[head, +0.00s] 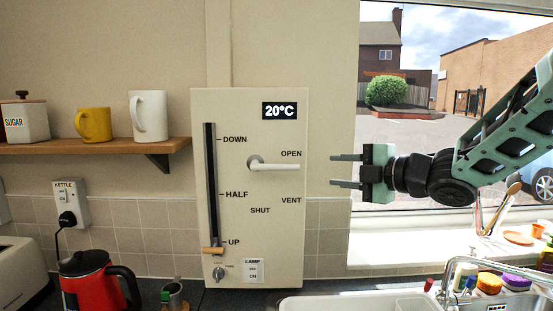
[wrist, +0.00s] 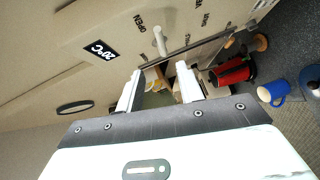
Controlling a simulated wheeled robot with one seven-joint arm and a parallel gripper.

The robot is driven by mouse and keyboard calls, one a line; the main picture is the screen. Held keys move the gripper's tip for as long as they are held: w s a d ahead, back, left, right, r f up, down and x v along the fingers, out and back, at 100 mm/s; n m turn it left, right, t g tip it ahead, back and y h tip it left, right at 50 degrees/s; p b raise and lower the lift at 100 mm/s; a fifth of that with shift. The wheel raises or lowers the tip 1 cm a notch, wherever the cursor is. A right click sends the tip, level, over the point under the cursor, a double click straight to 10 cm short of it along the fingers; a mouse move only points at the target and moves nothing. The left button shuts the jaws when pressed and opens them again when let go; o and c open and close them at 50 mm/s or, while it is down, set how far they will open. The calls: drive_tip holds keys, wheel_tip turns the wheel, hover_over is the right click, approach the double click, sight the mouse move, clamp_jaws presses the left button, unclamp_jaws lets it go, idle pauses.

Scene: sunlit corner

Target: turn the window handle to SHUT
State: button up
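The window handle (head: 275,167) is a white lever on a cream wall panel (head: 265,120). It lies nearly level and points right, just below the word OPEN. VENT is printed lower right of its pivot and SHUT below it. My gripper (head: 332,170) is open and empty, to the right of the panel at about the handle's height, with its fingers pointing left. In the wrist view the handle (wrist: 160,41) shows beyond the gap between the fingertips (wrist: 159,72), apart from both.
The panel also has a slider (head: 212,249) at UP, a small knob (head: 218,273) and a lamp switch (head: 253,271). A shelf (head: 100,146) with mugs is left. A red kettle (head: 88,280), sink (head: 360,302) and tap (head: 450,275) are below. The wall between panel and gripper is clear.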

sight(286, 168)
drive_tip(key=p+x, duration=0.7)
drive_tip(key=x, duration=1)
drive_tip(key=shift+a, duration=0.1)
clamp_jaws()
